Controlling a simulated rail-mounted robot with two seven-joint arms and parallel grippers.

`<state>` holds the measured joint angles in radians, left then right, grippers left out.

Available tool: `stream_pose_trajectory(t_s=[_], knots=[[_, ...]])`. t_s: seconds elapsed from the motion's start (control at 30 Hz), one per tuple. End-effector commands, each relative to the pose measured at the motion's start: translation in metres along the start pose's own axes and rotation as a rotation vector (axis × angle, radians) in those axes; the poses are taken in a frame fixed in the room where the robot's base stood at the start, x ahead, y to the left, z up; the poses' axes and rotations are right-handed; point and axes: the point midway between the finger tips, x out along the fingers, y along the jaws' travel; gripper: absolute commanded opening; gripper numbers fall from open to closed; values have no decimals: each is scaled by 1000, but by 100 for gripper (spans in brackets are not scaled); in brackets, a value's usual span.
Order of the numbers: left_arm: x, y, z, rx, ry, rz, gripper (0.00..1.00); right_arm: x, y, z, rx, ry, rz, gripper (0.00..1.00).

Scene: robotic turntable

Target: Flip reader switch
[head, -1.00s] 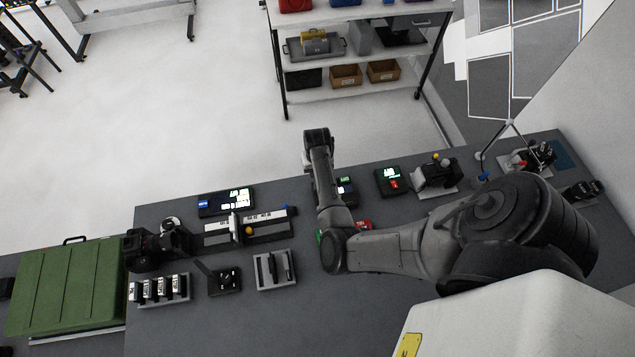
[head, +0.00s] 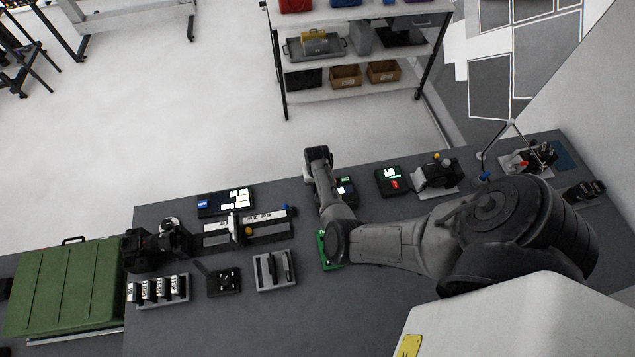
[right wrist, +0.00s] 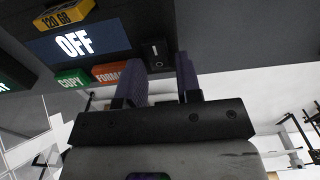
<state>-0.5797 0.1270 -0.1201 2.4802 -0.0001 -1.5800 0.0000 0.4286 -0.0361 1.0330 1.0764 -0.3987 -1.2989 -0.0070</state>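In the right wrist view, the reader (right wrist: 115,38) is a dark device with a blue screen reading "OFF". A small black rocker switch (right wrist: 156,52) with a white mark sits on its face, beside the screen. My right gripper (right wrist: 157,62) is open, its two purple-grey fingers apart on either side of the switch. Nothing shows between them but the switch; I cannot tell whether either finger touches it. In the head view, my right arm covers part of the bench, and its fingers are hidden.
The reader carries a yellow "120 GB" block (right wrist: 64,15), a green "COPY" button (right wrist: 72,80) and an orange "FORMAT" button (right wrist: 108,73). On the grey bench (head: 330,310) stand several other devices, including a display unit (head: 226,202) and a grey fixture (head: 273,270). The bench front is clear.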

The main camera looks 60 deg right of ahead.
Motion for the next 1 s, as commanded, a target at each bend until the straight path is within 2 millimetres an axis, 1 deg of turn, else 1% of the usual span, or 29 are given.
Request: stream_pose_trajectory(t_s=[0.03,0.3,0.37,0.47,0.53,0.7,0.83,1.0], knots=[[0,0,0,-1,0,1,43,0,0,0,0,0,0,30],[0,3,-1,-11,2,9,43,0,0,0,0,0,0,4],[0,4,-1,-12,2,10,43,0,0,0,0,0,0,0],[-2,4,-2,-12,2,10,43,-1,0,1,-1,9,1,0],[-8,3,-3,-12,1,10,43,-4,0,2,-1,43,2,0],[-23,2,-8,-10,2,8,43,-5,1,7,-2,192,4,0],[-26,1,-9,-6,1,4,43,-4,1,8,-1,293,3,0],[-27,-1,-9,0,0,0,43,-4,0,9,0,358,0,0]])
